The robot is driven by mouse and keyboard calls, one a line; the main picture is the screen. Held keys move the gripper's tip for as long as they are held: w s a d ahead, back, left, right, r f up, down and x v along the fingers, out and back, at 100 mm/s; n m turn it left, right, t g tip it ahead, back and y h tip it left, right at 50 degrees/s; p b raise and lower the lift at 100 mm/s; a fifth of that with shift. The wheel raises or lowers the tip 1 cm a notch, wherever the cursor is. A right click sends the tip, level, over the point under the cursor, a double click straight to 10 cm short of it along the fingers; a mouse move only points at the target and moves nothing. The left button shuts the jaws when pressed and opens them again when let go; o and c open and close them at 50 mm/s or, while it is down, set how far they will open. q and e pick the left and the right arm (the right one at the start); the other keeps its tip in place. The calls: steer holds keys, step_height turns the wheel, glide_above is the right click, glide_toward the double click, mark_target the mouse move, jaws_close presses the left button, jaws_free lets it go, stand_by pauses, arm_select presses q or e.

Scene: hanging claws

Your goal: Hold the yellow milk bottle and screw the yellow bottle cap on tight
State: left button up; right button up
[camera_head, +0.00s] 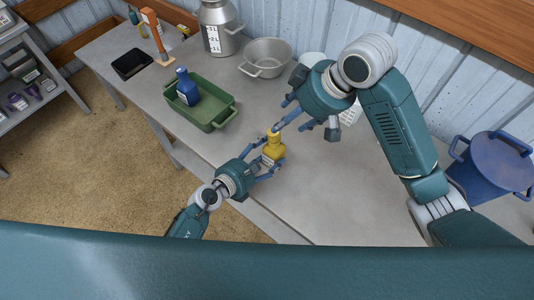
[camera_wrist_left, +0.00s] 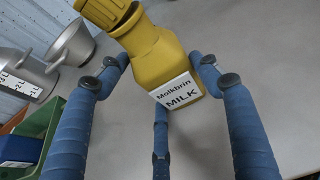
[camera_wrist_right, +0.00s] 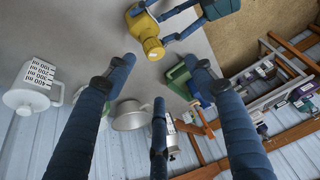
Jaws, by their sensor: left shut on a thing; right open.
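The yellow milk bottle (camera_head: 272,154) stands at the near edge of the grey table. In the right wrist view the cap (camera_wrist_right: 153,47) faces the camera, just beyond the fingertips. My right gripper (camera_head: 287,117) is open and empty, with its fingers spread above and beside the cap, one fingertip close to it in the head view.
A green tray (camera_head: 224,113) holding a blue bottle (camera_head: 187,88) is left of the grippers. A metal pot (camera_head: 266,58), a milk can (camera_head: 218,30) and a white measuring jug (camera_wrist_right: 28,97) stand farther back.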

steer(key=a+f+m, duration=0.1)
steer(key=m, duration=0.3)
steer(key=w+a+f+m+g+h, duration=0.1)
steer(key=m, duration=0.3)
steer(key=w+a+f+m+h, duration=0.1)
steer(key=m, duration=0.3)
steer(key=shift+a+g, duration=0.25)
steer(key=shift+g, duration=0.15)
steer(key=m, duration=0.2)
steer(key=m+h, duration=0.1)
steer(key=shift+w+d+f+m, duration=0.15)
steer(key=shift+w+f+m, duration=0.25)
steer(key=shift+f, duration=0.35)
glide_above(274, 149)
steer(key=w, duration=0.2)
steer(key=shift+f, duration=3.65)
